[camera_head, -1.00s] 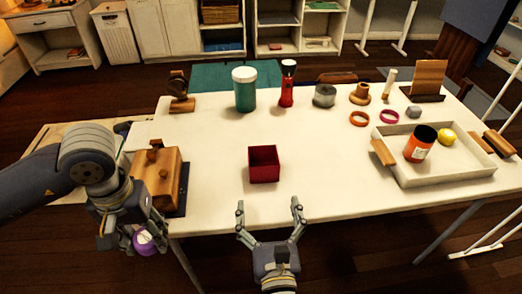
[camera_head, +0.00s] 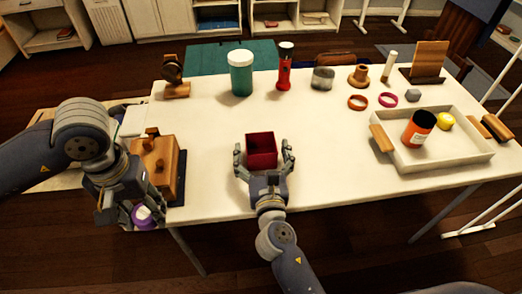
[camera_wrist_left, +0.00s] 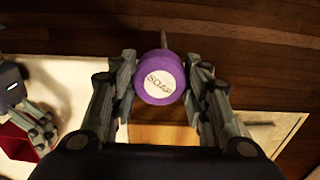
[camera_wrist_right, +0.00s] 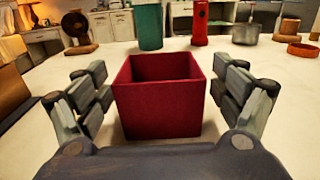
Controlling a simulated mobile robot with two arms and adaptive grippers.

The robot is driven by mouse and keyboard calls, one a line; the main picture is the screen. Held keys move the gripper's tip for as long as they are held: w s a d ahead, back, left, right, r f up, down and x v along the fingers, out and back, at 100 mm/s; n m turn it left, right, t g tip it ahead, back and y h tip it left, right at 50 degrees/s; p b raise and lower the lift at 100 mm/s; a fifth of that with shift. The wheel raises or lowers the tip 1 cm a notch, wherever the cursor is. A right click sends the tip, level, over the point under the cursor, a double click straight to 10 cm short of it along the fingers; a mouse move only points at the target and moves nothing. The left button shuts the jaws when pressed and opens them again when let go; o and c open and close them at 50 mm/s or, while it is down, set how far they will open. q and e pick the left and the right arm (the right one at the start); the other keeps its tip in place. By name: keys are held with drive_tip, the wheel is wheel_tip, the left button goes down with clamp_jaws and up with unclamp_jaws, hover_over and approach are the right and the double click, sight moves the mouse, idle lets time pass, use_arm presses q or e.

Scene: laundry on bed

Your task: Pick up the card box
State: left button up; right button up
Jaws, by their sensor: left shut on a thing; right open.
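The card box is a dark red, open-topped cube (camera_head: 262,147) standing upright on the white table (camera_head: 215,200), near its front edge. My right gripper (camera_head: 264,158) is open, with one finger on each side of the box. In the right wrist view the box (camera_wrist_right: 160,104) stands between the fingers, with a gap on both sides. My left gripper (camera_head: 138,212) is off the table's left front corner, shut on a purple soap container (camera_wrist_left: 161,80) with a white "SOAP" label. The container also shows in the head view (camera_head: 143,217).
A wooden box (camera_head: 157,168) stands left of the red box. A teal jar (camera_head: 241,74), red flashlight (camera_head: 285,68) and grey tin (camera_head: 322,78) stand behind. A white tray (camera_head: 455,158) with an orange can is on the right. Table around the red box is clear.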

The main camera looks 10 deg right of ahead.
sight(261, 137)
drive_tip(key=shift+w, duration=0.7)
drive_tip(key=shift+c, duration=1.4)
drive_tip(key=c, duration=0.7)
drive_tip(key=shift+c, duration=0.2)
use_arm(q)
drive_tip(key=shift+r+p, duration=0.6)
use_arm(e)
drive_tip(key=shift+r, duration=0.8)
use_arm(q)
drive_tip(key=shift+r+p, duration=0.75)
use_arm(e)
wheel_tip(261, 137, up, 2)
drive_tip(key=shift+r, duration=0.15)
use_arm(q)
wheel_tip(261, 137, down, 2)
drive_tip(key=shift+f+b, duration=0.15)
drive_tip(key=shift+b, duration=1)
use_arm(e)
drive_tip(key=s, duration=0.5)
drive_tip(key=s+a, duration=0.1)
drive_tip(key=s, duration=0.8)
drive_tip(key=shift+s+a+r, duration=0.35)
drive_tip(key=shift+a, duration=0.05)
use_arm(q)
drive_tip(key=shift+f, duration=0.1)
use_arm(e)
drive_tip(key=shift+s+a+r, duration=0.1)
drive_tip(key=shift+s+r, duration=0.1)
drive_tip(key=shift+s, duration=0.45)
